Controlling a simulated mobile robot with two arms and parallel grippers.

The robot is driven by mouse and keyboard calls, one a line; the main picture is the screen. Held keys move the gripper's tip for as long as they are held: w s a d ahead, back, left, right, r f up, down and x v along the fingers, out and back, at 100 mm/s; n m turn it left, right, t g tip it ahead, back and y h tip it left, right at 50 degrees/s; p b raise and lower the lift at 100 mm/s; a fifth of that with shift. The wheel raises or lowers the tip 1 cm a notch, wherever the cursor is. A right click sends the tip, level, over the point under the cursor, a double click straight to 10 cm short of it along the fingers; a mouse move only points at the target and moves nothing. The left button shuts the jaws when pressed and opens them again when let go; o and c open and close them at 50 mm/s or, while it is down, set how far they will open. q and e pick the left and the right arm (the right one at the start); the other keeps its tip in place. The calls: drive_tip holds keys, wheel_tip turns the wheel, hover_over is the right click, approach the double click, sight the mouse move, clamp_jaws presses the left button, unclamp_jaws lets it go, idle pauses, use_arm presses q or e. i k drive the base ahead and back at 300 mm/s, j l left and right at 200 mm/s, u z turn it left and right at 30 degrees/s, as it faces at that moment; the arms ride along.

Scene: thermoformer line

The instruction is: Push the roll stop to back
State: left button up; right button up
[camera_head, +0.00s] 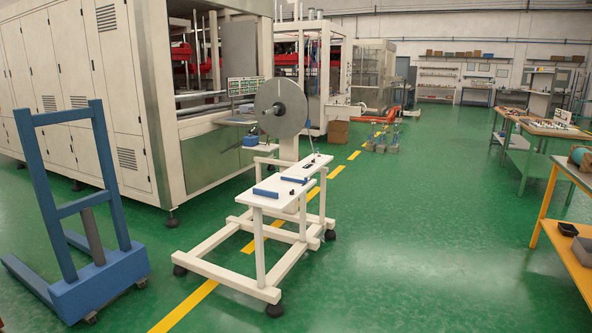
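A white wheeled roll stand (226,265) stands on the floor near the middle of the view. A large round grey disc (284,122) with a dark hub is mounted upright on it. Two white plates (281,201) sit on top of the frame. Blue bars (266,192) and small dark fittings (309,163) are on the plates. I cannot tell for certain which of these parts is the roll stop. Neither of my grippers is in view, so nothing shows in contact with the stand.
A blue pallet lifter (99,285) stands at left. The large white thermoformer (125,90) is behind the stand. Worktables (542,130) and an orange-framed table (575,262) line the right side. The green floor between the stand and tables is clear.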

sight(305, 180)
drive_tip(key=i+l, duration=0.15)
drive_tip(key=i, duration=0.45)
drive_tip(key=i+l, duration=0.15)
drive_tip(key=i, duration=0.45)
drive_tip(key=i+l, duration=0.15)
drive_tip(key=i, duration=0.5)
